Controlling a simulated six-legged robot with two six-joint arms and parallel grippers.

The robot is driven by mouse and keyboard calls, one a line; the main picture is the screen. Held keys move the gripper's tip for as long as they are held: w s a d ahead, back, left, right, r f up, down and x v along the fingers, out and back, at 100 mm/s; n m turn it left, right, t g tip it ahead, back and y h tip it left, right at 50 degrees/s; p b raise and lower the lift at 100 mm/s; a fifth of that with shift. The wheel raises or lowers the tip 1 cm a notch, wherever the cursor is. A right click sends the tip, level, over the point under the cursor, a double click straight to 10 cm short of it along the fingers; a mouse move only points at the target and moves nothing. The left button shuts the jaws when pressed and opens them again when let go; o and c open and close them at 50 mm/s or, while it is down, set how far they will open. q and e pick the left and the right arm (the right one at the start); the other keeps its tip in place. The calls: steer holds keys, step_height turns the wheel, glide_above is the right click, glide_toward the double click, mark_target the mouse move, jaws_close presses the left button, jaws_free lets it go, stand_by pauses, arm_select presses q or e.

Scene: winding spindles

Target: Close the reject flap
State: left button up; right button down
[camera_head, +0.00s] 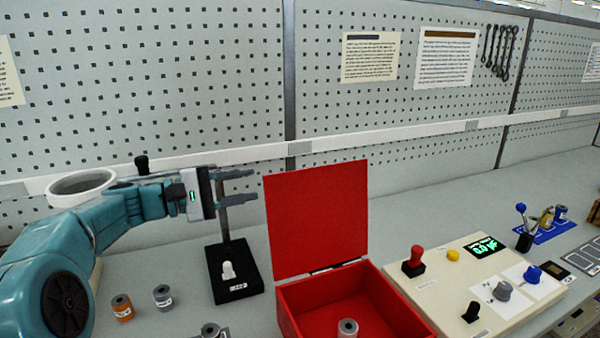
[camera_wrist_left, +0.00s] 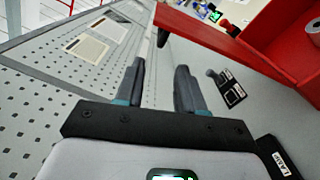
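The red reject flap (camera_head: 318,215) stands upright, hinged at the back edge of the open red box (camera_head: 290,318). A grey spool (camera_head: 348,328) sits inside the box. My left gripper (camera_head: 254,186) is to the left of the flap's upper part, fingers pointing right towards it, with a small gap. In the left wrist view its two fingers (camera_wrist_left: 160,75) are apart with nothing between them, and the flap (camera_wrist_left: 205,38) shows beyond the fingertips as a red panel. My right gripper is not in either view.
A black stand (camera_head: 235,285) with a white piece is left of the box, below my left gripper. Spools (camera_head: 162,298) stand further left. A beige control panel (camera_head: 475,285) with knobs is right of the box. A pegboard wall (camera_head: 200,80) rises behind.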

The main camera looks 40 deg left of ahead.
mark_target(300, 176)
arm_select(q)
steer(key=p+x, duration=0.2)
steer(key=x, duration=1)
steer(key=shift+w+d, duration=0.1)
jaws_close()
